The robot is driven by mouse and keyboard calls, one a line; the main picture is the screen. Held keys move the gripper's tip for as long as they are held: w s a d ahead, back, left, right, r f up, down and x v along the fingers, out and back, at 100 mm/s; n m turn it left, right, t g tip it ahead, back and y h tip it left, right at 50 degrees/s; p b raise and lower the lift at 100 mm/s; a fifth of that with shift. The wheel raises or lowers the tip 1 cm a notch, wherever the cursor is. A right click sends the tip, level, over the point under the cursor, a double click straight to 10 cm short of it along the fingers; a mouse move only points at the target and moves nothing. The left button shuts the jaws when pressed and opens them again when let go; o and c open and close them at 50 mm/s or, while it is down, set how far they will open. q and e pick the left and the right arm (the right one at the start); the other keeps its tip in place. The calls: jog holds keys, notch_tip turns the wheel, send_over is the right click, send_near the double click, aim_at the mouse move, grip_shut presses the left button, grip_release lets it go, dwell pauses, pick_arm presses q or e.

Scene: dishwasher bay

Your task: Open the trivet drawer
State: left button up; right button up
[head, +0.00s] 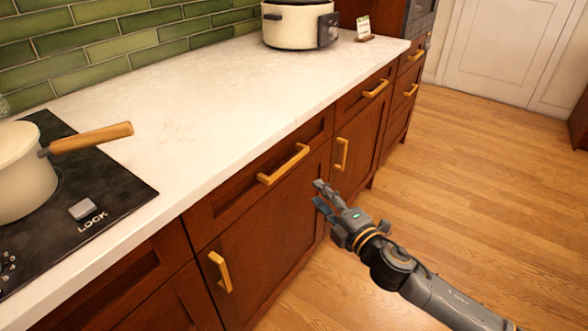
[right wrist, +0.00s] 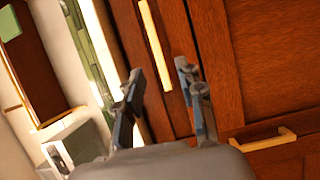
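A wooden drawer front (head: 240,197) with a brass bar handle (head: 284,165) is below the white counter in the head view. It is closed. No label shows which drawer is the trivet drawer. My right gripper (head: 318,193) is in front of the cabinets, right of and a little below that handle. In the right wrist view its two fingers (right wrist: 158,72) are apart with nothing between them. A long brass handle (right wrist: 154,42) shows beyond and between the fingertips, apart from them. My left gripper is not in view.
More closed drawers and doors with brass handles flank this one, with a door handle (head: 341,154) near my gripper. A pot (head: 22,170) sits on the black cooktop (head: 105,198). A cream cooker (head: 293,25) stands at the counter's far end. The wooden floor (head: 470,160) at right is clear.

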aim_at(291, 165)
jog(key=x, duration=0.4)
jog(key=b+x, duration=0.1)
jog(key=x, duration=0.7)
jog(key=shift+s+a+r, duration=0.1)
jog(key=shift+a+r, duration=0.15)
jog(key=shift+r, duration=0.15)
jog(key=shift+x, duration=0.8)
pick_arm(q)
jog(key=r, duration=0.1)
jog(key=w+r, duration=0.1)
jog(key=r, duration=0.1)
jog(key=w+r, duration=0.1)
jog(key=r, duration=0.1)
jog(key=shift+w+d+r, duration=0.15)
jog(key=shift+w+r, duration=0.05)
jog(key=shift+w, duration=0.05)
pick_arm(e)
jog(key=shift+r, duration=0.1)
grip_shut()
